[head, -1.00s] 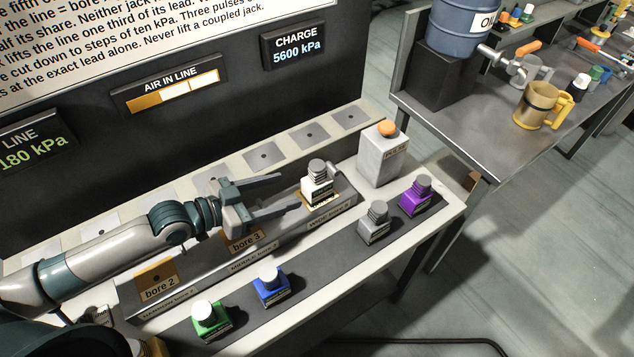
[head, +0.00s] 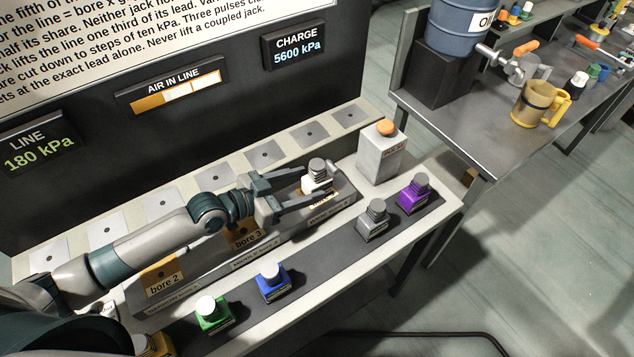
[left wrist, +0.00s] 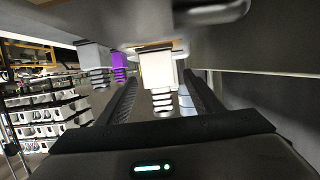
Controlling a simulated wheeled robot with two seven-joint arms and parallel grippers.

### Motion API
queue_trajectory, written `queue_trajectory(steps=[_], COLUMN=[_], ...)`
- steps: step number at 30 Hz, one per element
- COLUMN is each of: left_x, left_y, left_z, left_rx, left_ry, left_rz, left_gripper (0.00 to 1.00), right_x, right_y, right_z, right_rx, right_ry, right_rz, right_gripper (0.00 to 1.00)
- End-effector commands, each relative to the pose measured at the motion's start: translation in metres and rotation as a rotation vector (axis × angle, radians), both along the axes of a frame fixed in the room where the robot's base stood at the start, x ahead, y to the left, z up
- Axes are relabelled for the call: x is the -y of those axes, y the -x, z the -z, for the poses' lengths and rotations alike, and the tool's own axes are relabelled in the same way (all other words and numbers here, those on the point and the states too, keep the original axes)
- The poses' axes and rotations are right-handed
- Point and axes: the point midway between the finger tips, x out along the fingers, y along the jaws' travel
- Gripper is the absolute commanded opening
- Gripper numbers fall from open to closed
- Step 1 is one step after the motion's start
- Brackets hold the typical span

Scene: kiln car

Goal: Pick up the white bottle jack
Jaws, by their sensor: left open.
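The white bottle jack (head: 317,178) stands upright on the right end of the raised grey block, with a grey ribbed top. My left gripper (head: 303,186) is open, with its two fingers on either side of the white jack in the head view. In the left wrist view, which looks upside down, the white jack (left wrist: 157,72) shows between the two open fingers (left wrist: 158,92). Contact between fingers and jack cannot be made out. My right gripper is not in view.
On the front strip stand green (head: 212,314), blue (head: 272,282), grey (head: 373,220) and purple (head: 415,194) jacks. A grey box with an orange button (head: 382,155) stands just right of the white jack. A side table (head: 455,120) holds a drum and mugs.

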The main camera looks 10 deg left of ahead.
Motion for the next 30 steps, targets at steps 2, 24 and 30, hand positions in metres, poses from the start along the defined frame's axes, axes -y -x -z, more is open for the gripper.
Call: queue_trajectory(steps=[2,24,30], left_x=[0.007,0.029,0.029], left_y=[-0.006,-0.027,-0.027], left_z=[-0.001,0.014,0.014], left_rx=[0.001,0.001,0.001], left_ry=[0.001,-0.001,-0.001], left_rz=[0.000,0.000,0.000], left_gripper=[0.59,0.59,0.31], right_x=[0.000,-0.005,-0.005], right_y=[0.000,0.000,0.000], right_z=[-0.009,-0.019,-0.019], right_rx=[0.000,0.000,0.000], right_ry=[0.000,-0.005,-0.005], right_rz=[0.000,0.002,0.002], right_gripper=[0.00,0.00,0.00])
